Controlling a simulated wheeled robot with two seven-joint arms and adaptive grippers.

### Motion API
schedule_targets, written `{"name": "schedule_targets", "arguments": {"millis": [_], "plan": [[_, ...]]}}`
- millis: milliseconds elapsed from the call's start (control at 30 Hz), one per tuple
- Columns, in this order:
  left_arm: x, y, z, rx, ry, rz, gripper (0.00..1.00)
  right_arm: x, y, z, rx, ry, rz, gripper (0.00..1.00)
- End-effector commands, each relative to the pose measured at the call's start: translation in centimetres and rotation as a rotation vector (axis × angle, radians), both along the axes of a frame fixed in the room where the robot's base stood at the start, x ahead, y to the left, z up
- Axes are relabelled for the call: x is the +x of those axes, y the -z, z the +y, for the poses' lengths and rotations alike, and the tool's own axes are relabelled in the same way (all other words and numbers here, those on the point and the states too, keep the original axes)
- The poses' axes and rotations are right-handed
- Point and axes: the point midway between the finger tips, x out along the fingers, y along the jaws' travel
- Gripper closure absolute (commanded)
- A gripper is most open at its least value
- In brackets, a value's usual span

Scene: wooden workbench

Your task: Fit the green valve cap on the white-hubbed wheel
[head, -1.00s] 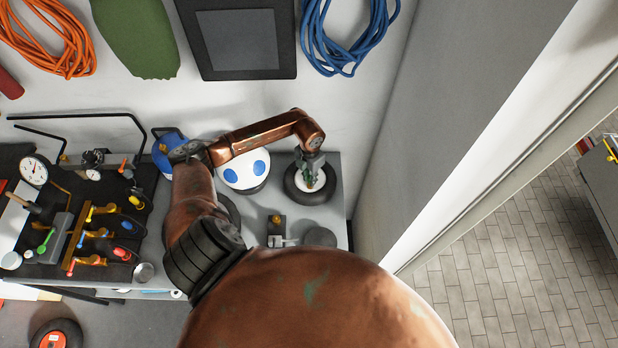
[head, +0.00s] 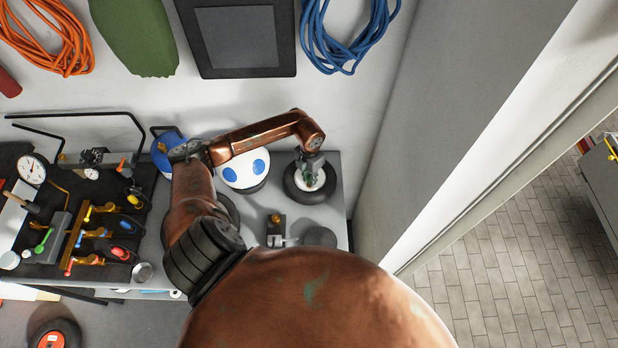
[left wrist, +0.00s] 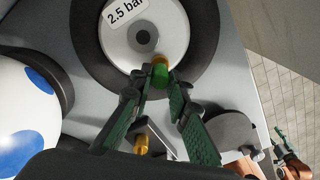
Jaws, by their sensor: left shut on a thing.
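The white-hubbed wheel (head: 298,191), a dark tyre round a white hub, lies flat at the bench's right end. In the left wrist view its hub (left wrist: 118,48) bears a "2.5 bar" label. My left gripper (head: 310,181) is over the hub's near right part, pointing down. In the left wrist view my left gripper (left wrist: 160,88) is shut on the green valve cap (left wrist: 160,76). A brass valve stem (left wrist: 159,61) shows right at the cap's far end; how far the cap covers it I cannot tell. My right gripper (left wrist: 281,142) appears small at the lower right, its jaws unclear.
A white ball with blue spots (head: 245,172) stands left of the wheel. A small block with a brass knob (head: 276,228) and a grey disc (head: 319,237) are nearer. A dark tool board (head: 85,262) with valves and a gauge lies left. A wall bounds the right.

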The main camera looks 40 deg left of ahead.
Motion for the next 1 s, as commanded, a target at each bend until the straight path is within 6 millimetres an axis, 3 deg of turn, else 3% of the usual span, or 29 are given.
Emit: {"name": "schedule_targets", "arguments": {"millis": [1000], "plan": [[-0.02, 0.92, 0.05, 0.0, 0.0, 0.0, 0.93, -0.08, 0.92, 0.0, 0.0, 0.0, 0.001, 0.46]]}}
